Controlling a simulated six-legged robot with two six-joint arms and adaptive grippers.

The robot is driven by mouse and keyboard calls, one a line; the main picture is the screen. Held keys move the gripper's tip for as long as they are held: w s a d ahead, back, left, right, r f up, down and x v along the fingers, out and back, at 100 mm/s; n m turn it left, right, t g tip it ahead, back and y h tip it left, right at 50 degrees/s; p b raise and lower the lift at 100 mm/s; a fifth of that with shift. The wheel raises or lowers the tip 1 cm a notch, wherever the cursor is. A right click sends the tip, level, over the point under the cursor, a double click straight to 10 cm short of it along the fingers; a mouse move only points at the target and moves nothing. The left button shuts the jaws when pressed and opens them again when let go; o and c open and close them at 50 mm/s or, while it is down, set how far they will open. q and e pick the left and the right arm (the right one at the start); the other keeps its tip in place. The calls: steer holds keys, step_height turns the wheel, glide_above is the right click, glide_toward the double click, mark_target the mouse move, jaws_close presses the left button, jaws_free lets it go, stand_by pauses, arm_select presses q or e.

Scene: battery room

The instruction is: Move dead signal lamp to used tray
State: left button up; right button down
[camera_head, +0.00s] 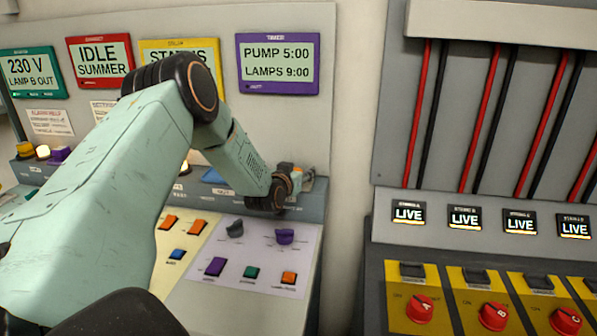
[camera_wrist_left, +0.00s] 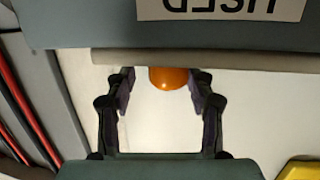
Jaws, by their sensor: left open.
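An orange lamp dome (camera_wrist_left: 168,79) shows between the two fingers of my left gripper (camera_wrist_left: 165,92) in the wrist view. The fingers are open, one on each side, with gaps to the dome. The dome sticks out past a pale rim (camera_wrist_left: 250,60), which hides its other end. Beyond the rim is a grey-blue face (camera_wrist_left: 90,25) with an upside-down USED label (camera_wrist_left: 222,8). My right gripper is not in view.
Below the ledge is a sloped panel with knobs and buttons (camera_head: 254,270). Display screens (camera_head: 278,64) hang on the wall behind. To the right, a cabinet holds several LIVE indicators (camera_head: 408,214) and red rotary switches (camera_head: 420,308). My left arm covers much of the console.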

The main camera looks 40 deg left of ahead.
arm_select(q)
steer(key=shift+a+f, duration=0.1)
steer(key=shift+a, duration=0.1)
steer(key=shift+s+a, duration=0.15)
steer(key=shift+s, duration=0.4)
steer(key=p+v, duration=0.2)
steer(key=v, duration=0.9)
steer(key=shift+d+p, duration=0.4)
steer(key=shift+d, duration=0.05)
steer(key=shift+w+a, duration=0.1)
steer(key=shift+a, duration=0.05)
